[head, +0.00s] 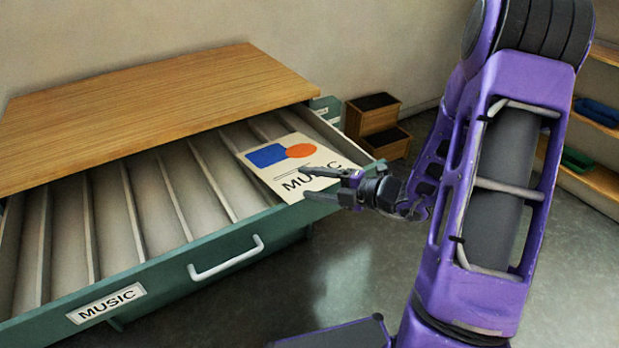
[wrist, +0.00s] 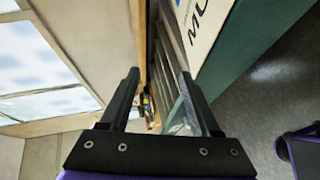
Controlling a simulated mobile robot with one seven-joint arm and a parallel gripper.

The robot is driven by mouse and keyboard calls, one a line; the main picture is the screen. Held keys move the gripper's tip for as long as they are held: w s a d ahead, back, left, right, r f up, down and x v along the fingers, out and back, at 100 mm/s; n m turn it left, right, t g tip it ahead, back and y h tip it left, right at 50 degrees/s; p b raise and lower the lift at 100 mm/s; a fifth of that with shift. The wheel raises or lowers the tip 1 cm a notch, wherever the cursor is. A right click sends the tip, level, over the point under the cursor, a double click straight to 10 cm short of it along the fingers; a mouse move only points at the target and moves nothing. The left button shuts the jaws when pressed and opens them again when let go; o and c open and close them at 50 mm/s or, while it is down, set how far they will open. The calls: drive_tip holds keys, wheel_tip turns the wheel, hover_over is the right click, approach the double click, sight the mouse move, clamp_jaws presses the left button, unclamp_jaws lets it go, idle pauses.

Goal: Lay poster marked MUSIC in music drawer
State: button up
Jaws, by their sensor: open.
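The poster marked MUSIC (head: 296,165) is cream with a blue shape and an orange circle. It lies at the right end of the open music drawer (head: 209,252), over its dividers. The drawer has a green front, a pale handle and a MUSIC label (head: 106,303). My gripper (head: 320,183) is open at the poster's right edge, over the drawer's right front corner. I cannot tell whether it touches the poster. In the wrist view, part of the poster (wrist: 203,25) shows beyond the fingers, and nothing is seen between the fingertips (wrist: 160,78).
The cabinet's wooden top (head: 150,105) covers the back of the drawer. A small wooden step unit (head: 375,128) stands behind the drawer's right end. Shelves (head: 600,175) line the right wall. The grey floor (head: 330,270) in front of the drawer is clear.

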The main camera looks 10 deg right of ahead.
wheel_tip(320, 180, up, 6)
drive_tip(key=s+p, duration=0.2)
drive_tip(key=p, duration=0.4)
drive_tip(key=shift+s+d, duration=0.35)
drive_tip(key=shift+d, duration=0.1)
drive_tip(key=shift+f, duration=0.1)
